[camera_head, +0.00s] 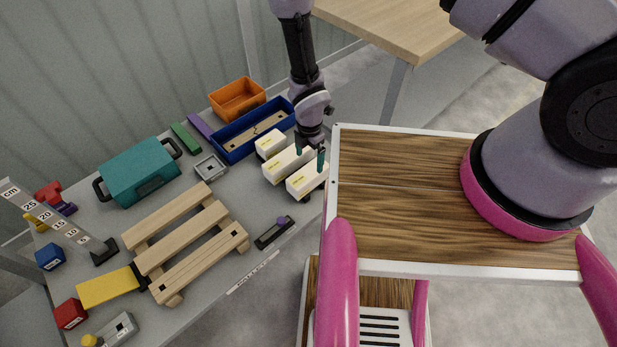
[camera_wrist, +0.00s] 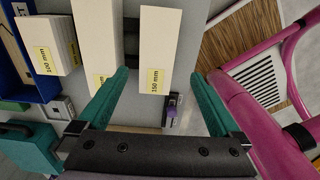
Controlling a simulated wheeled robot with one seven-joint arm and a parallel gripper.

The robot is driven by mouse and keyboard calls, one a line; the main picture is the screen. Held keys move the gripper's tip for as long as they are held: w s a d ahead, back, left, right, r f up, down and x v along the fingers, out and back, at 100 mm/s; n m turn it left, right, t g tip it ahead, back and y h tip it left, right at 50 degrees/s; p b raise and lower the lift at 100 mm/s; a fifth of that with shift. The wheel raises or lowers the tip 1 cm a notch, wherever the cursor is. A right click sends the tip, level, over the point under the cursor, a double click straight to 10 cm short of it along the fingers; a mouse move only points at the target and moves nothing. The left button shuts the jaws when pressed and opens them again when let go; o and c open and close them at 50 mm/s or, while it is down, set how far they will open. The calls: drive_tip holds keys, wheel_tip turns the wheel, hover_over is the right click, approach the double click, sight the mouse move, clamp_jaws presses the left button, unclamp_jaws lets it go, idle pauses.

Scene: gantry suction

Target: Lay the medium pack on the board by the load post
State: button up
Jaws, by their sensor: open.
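Three cream packs with yellow labels stand side by side under my gripper. In the wrist view the near one (camera_wrist: 160,45) reads 150 mm and the far one (camera_wrist: 52,48) reads 100 mm; the middle pack (camera_wrist: 97,40) has its label mostly hidden and looks longest. The 150 mm pack, seemingly the medium one, is the rightmost (camera_head: 304,184) in the head view. My gripper (camera_head: 310,156) is open, pointing down; in the wrist view its teal fingers (camera_wrist: 160,74) lie either side of that pack's end, contact unclear. A slatted wooden board (camera_head: 190,225) lies beside the graduated post (camera_head: 62,222).
A blue tray (camera_head: 240,152), orange bin (camera_head: 237,98) and teal case (camera_head: 140,170) stand along the back. A small grey fixture (camera_head: 211,167) and a dark level-like item (camera_head: 275,232) lie near the packs. A yellow block (camera_head: 108,288) touches or adjoins the board's left end.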

sight(308, 172)
drive_tip(key=f, duration=0.8)
drive_tip(key=shift+w+a+f, duration=0.1)
drive_tip(key=shift+w+f, duration=0.15)
drive_tip(key=shift+f, duration=0.15)
clamp_jaws()
